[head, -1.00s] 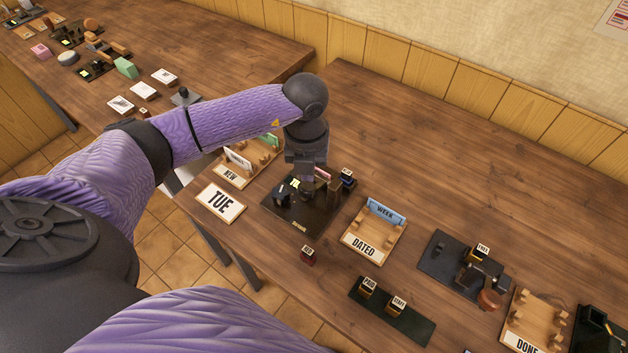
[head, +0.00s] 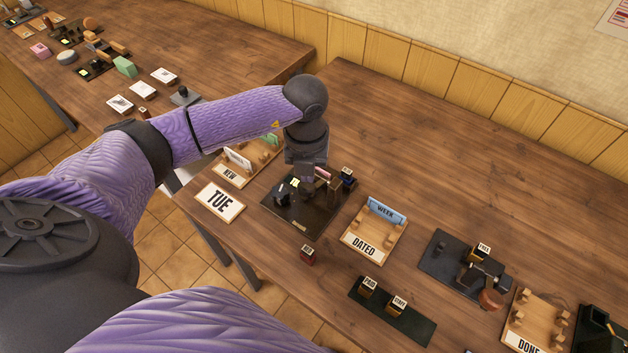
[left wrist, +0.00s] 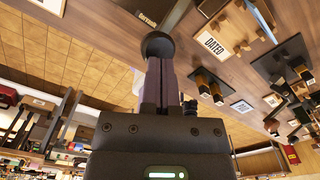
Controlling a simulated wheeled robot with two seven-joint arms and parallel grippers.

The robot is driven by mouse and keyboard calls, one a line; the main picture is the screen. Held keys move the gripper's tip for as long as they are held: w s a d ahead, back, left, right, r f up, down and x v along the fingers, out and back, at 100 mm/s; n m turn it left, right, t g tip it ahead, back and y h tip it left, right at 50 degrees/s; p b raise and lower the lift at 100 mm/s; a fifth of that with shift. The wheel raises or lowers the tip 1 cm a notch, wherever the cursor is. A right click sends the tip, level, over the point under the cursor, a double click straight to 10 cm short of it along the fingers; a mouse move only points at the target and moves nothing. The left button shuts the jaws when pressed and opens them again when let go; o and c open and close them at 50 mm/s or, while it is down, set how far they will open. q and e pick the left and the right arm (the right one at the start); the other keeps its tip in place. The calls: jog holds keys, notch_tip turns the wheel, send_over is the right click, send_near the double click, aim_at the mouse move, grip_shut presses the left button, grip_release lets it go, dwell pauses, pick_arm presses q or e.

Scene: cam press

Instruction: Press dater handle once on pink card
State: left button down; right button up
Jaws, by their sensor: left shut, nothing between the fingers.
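The dater is a dark press on a black base (head: 300,217) near the table's front edge, mostly under my left gripper (head: 305,178). A sliver of the pink card (head: 322,174) shows beside the gripper; the rest is hidden. In the left wrist view my left gripper (left wrist: 158,72) has its fingers together with nothing between them. Its tips are at a round dark knob (left wrist: 158,43), which looks like the handle's end. I cannot tell whether they touch it or how far the handle is down. My right gripper is out of view.
A "TUE" sign (head: 219,203) and a "NEW" holder (head: 235,176) stand left of the press. The "DATED" holder (head: 365,245) with a blue "WEEK" card (head: 386,211) is to its right. A small red stamp (head: 307,255) stands in front. The table behind is clear.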

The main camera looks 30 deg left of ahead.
aim_at(308, 185)
pick_arm(q)
jog(key=shift+s+f+b, duration=0.1)
jog(key=shift+f+b, duration=1.35)
jog(key=shift+f, duration=0.65)
jog(key=shift+r, duration=0.15)
jog(key=shift+r+p, duration=0.55)
jog(key=shift+p, duration=0.1)
jog(key=shift+r+p, duration=3.65)
jog(key=shift+r, duration=0.6)
jog(key=shift+f, duration=0.15)
